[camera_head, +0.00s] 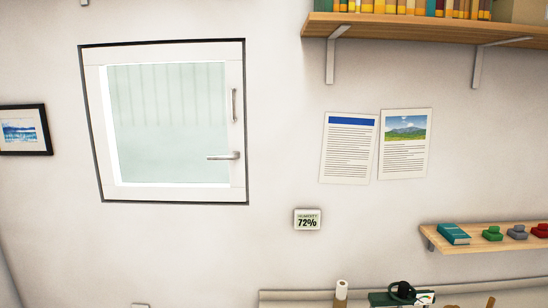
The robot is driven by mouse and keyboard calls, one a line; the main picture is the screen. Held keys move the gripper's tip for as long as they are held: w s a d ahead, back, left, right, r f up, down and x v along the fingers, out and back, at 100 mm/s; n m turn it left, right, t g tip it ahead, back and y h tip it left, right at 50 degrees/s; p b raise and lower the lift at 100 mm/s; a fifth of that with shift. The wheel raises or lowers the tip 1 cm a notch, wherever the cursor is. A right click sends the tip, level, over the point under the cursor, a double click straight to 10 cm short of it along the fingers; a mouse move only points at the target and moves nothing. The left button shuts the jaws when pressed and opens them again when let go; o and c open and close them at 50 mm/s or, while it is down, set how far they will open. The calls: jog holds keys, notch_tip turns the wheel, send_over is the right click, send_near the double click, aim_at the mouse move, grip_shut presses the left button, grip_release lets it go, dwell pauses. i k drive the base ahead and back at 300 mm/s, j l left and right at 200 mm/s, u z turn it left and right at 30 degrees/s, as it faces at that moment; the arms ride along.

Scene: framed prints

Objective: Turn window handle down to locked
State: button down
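The window (166,122) is in the left half of the head view, with a white frame and a dark outer border. Its sash looks closed in the frame. A grey lever handle (224,156) sits on the lower right of the sash and points left, about level. A separate thin vertical grey pull (234,105) is above it on the same side. My gripper is not in view.
A shelf with books (420,25) juts out at the upper right. A lower shelf (490,244) holds a teal book and small coloured items. Two printed sheets (347,148) and a humidity display (307,220) are on the wall. A cluttered surface (460,291) is below.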

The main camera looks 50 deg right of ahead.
aim_at(236, 155)
jog(key=z, duration=1.05)
